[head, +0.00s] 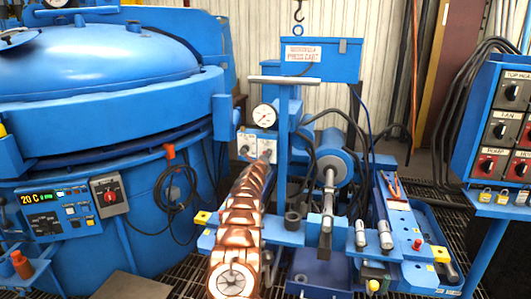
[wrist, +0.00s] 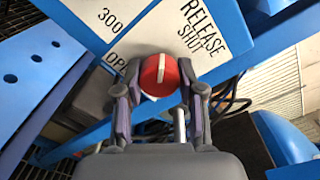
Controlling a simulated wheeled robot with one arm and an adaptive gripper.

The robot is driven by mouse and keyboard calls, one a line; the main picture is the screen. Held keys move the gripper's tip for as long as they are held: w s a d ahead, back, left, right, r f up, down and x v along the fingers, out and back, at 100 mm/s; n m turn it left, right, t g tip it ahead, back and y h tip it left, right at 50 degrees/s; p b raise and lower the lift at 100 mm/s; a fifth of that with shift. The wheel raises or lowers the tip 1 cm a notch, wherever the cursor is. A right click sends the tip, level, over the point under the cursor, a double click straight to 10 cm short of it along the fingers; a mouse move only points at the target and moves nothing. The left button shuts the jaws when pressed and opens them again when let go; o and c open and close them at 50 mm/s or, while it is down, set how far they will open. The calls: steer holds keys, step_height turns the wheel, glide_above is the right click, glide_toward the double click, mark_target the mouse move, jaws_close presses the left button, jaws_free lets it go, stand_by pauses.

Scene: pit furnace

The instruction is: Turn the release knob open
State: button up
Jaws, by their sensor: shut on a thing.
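The release knob (wrist: 156,76) is a round red knob with a white line across its face. In the wrist view it sits between the two fingers of my gripper (wrist: 160,73), which is shut on it from both sides. The white line runs nearly straight up and down in that view. A white label (wrist: 205,28) beside the knob reads RELEASE and SHUT. Part of the word OPEN shows on the left, cut off by a finger. In the head view my arm reaches the white-labelled panel (head: 247,143) below the gauge, and hides the knob.
A round pressure gauge (head: 265,116) sits just above the panel on the blue press cart (head: 320,62). A cylinder (head: 335,160) and hoses stand close to its right. The large blue furnace (head: 100,80) is on the left. A switch cabinet (head: 500,120) stands at the right.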

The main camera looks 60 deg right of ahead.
steer(key=n+p, duration=0.3)
steer(key=shift+r+n, duration=0.25)
steer(key=shift+n, duration=0.05)
steer(key=n+p, duration=0.3)
steer(key=shift+w+p, duration=0.1)
steer(key=shift+p, duration=0.3)
steer(key=shift+n+p, duration=0.6)
steer(key=shift+n, duration=0.5)
steer(key=shift+a+f+n+g+p, duration=0.15)
steer(key=shift+n+p, duration=0.25)
steer(key=shift+n, duration=0.4)
steer(key=shift+d+f+n+g+p, duration=0.15)
steer(key=shift+n+p, duration=0.25)
steer(key=shift+n, duration=0.4)
steer(key=shift+a+r, duration=0.1)
steer(key=o, duration=1.1)
steer(key=shift+o, duration=0.2)
steer(key=shift+a+r, duration=0.1)
